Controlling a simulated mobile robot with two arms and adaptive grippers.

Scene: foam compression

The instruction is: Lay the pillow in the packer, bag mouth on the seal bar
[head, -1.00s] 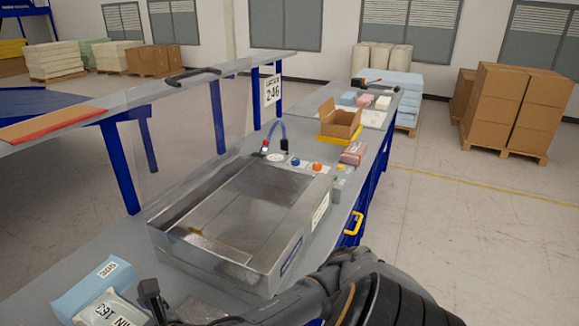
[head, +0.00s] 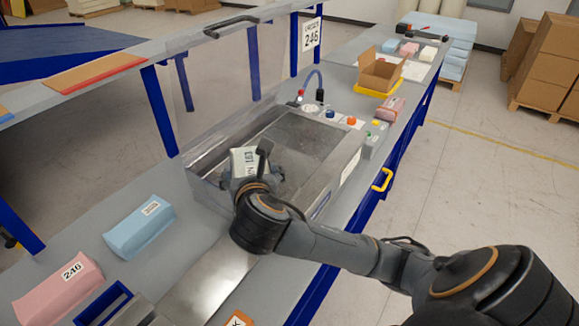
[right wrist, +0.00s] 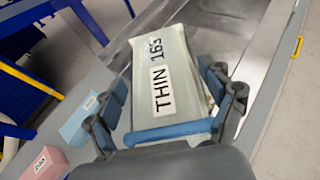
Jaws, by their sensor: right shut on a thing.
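The pillow is a pale grey-green bagged block (right wrist: 172,72) labelled "THIN 163"; it also shows in the head view (head: 243,160). My right gripper (head: 254,172) is shut on it, with its blue-padded fingers on either side in the right wrist view (right wrist: 165,105). The pillow is over the near left part of the packer (head: 290,140), an open metal chamber with its clear lid raised. Whether it touches the chamber floor cannot be told. The seal bar cannot be made out clearly. My left gripper is out of view.
A blue pillow (head: 140,229) and a pink pillow (head: 58,288) lie on the bench at left. A dark blue frame (head: 103,303) is at the front. Beyond the packer are an open cardboard box (head: 380,72) and a pink block (head: 390,108).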

